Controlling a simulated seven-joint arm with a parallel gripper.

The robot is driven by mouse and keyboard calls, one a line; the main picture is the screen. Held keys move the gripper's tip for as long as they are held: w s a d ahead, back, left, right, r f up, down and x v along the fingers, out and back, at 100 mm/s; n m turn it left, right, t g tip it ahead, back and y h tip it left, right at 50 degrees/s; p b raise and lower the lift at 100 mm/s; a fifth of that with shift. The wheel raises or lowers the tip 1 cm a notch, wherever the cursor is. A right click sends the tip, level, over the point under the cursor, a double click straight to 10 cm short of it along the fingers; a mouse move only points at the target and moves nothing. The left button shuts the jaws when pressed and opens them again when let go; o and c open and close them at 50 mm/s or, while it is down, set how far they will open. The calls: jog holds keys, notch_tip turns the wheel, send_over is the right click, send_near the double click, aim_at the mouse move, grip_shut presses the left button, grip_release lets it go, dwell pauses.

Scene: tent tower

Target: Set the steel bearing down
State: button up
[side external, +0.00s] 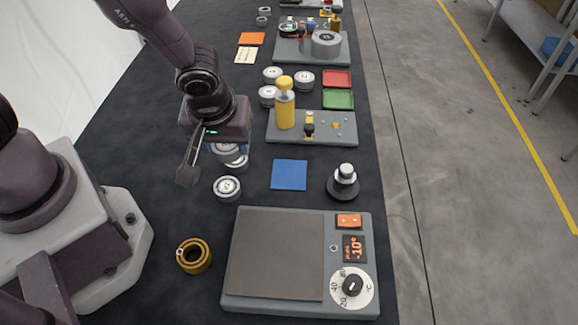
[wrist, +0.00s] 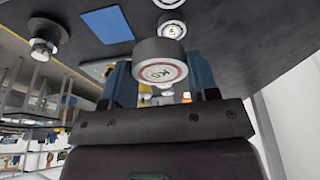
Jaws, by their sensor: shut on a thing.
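My gripper (side external: 226,150) is shut on a steel bearing (wrist: 160,62), a short grey cylinder with a red-ringed label on its face. In the wrist view the bearing sits between the two blue fingers. In the side view the held bearing (side external: 228,153) shows only partly under my gripper, over the dark table left of a blue square (side external: 289,174). Another similar bearing (side external: 237,164) shows just below it; I cannot tell whether they touch. One more bearing (side external: 227,188) stands on the table nearer the camera.
Several similar bearings (side external: 304,81) stand farther back, beside red (side external: 337,79) and green (side external: 337,99) trays.

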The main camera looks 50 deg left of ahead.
send_near(289, 172)
jog(key=s+a+r, duration=0.2)
jog(key=s, duration=0.1)
jog(key=shift+a+r, duration=0.15)
jog(key=shift+a, duration=0.2)
jog(key=w+f, duration=0.2)
jog(key=w+d+f, duration=0.1)
jog(key=w+f, duration=0.1)
jog(key=f, duration=0.1)
jog(key=shift+d+f, duration=0.1)
jog(key=shift+w+d+f, duration=0.1)
jog(key=shift+f, duration=0.8)
jog(key=shift+w+f, duration=0.15)
jog(key=shift+f, duration=0.7)
jog(key=shift+f, duration=0.15)
jog(key=o, duration=1.1)
